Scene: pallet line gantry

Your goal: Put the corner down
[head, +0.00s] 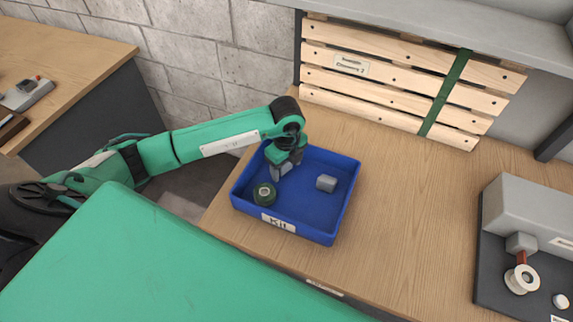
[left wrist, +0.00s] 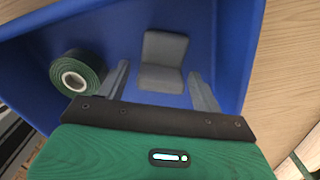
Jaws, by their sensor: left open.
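The corner (head: 326,183) is a small grey angled piece lying on the floor of the blue tray (head: 351,198), right of the middle. In the left wrist view the corner (left wrist: 162,60) appears between and ahead of the fingertips, with nothing gripped. My left gripper (head: 283,172) is open, pointing down inside the tray, to the left of the corner and apart from it in the head view. My right gripper is in neither view.
A green strap roll (head: 264,193) lies in the tray's near left corner, close to my left gripper. A slatted wooden panel (head: 400,78) with a green strap leans at the back. A grey machine (head: 530,225) stands right. The bench right of the tray is clear.

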